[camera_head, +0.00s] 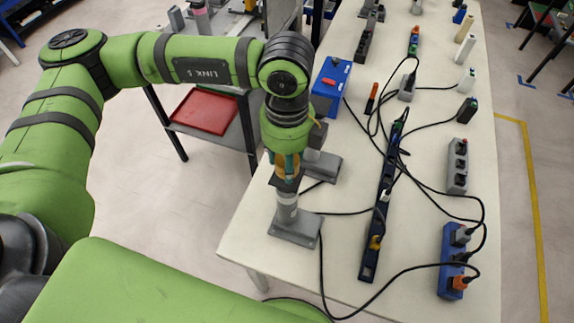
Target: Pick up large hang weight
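My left gripper (287,178) hangs from the green arm at the near left end of the white table (345,210). It points down, right over the top of a grey upright cylinder on a square base plate (295,230). Its fingers are small and partly hidden, so I cannot tell whether they touch the cylinder or are open or shut. I cannot make out for certain which object is the large hang weight; the grey upright piece under the gripper may be it. My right gripper is not in view.
A long black power strip (385,205) and loose black cables run along the table. A blue socket block (453,262), a grey socket block (457,167) and a blue box (333,77) stand around them. A side shelf holds a red tray (204,111).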

